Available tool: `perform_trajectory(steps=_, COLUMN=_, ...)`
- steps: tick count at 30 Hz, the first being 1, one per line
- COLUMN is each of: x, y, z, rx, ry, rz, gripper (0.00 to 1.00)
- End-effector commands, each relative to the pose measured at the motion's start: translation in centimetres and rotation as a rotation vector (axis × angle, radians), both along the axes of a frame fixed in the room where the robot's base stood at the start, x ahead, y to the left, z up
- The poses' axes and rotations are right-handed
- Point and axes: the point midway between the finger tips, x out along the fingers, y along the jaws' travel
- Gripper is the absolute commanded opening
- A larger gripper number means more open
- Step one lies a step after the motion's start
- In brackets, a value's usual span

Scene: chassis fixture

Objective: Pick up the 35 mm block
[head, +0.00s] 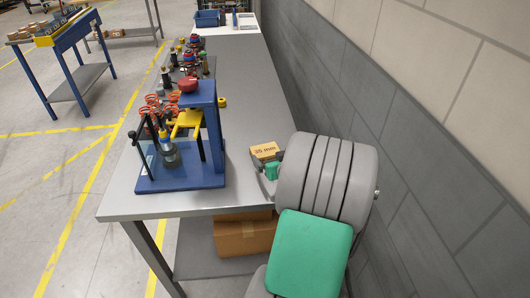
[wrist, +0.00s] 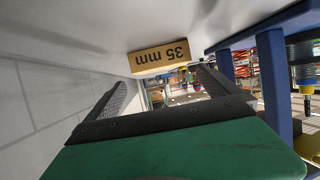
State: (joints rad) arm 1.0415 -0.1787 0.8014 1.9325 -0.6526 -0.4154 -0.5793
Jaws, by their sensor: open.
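The 35 mm block (head: 265,151) is a tan block with "35 mm" written on it, lying on the grey table. In the wrist view, which is upside down, the block (wrist: 158,57) shows its label just beyond my open fingertips, roughly in line with the space between them. My gripper (wrist: 165,78) is open and empty, its two dark fingers apart. In the head view my gripper (head: 268,169) is at the near side of the block, mostly hidden by my grey arm. Whether a finger touches the block I cannot tell.
A blue fixture (head: 180,183) with a yellow arm and red springs stands left of the block. More fixtures (head: 190,52) stand farther back. A grey wall (head: 370,120) runs along the right side. The tabletop behind the block is clear. A cardboard box (head: 243,237) sits below.

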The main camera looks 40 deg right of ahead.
Motion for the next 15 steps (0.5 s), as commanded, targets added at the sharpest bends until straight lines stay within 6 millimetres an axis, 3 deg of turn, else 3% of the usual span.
perform_trajectory(steps=15, x=6.3, y=-2.2, z=-2.8, rx=0.001, ry=0.001, rz=0.001, gripper=1.0)
